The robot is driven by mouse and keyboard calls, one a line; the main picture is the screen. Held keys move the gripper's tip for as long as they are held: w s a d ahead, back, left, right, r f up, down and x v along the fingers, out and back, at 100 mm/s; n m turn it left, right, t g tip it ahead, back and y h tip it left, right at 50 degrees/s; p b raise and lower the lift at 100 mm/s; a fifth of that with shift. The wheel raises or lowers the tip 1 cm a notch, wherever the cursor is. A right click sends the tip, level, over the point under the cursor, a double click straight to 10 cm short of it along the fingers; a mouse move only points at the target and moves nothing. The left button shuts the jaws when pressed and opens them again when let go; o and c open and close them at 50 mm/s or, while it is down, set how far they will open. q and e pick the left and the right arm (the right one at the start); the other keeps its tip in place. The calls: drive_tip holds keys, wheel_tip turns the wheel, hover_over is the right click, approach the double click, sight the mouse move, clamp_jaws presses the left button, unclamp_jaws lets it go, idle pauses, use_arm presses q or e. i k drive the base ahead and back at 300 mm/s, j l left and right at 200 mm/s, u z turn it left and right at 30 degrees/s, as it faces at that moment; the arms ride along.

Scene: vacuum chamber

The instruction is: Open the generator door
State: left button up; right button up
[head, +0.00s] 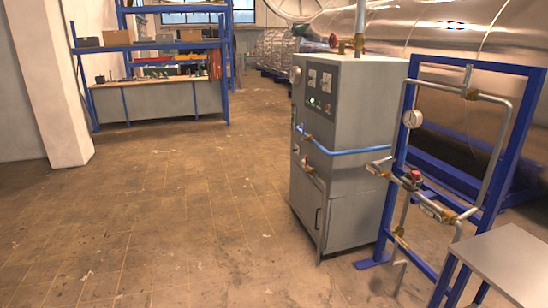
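The generator is a tall grey cabinet (362,108) right of the middle in the head view. Its front faces left and is seen at a steep angle. The upper front carries dials, small panels and green lights. A blue hose (350,152) runs around its middle. The door (307,198) is in the lower front and looks shut, with a dark upright handle (317,217) near its right edge. Neither of my grippers is in view.
A blue pipe frame with a gauge (412,118) and valves stands right of the cabinet. A grey-topped table (505,262) is at the lower right. A workbench (160,102) and blue shelving stand at the back left. The brown floor left of the cabinet is clear.

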sight(305, 194)
drive_tip(key=i, duration=2.25)
drive_tip(key=i+z, duration=0.1)
drive_tip(key=i, duration=0.5)
drive_tip(key=i+j+z, duration=0.1)
drive_tip(key=i, duration=0.5)
drive_tip(key=i+j+z, duration=0.1)
drive_tip(key=i, duration=0.45)
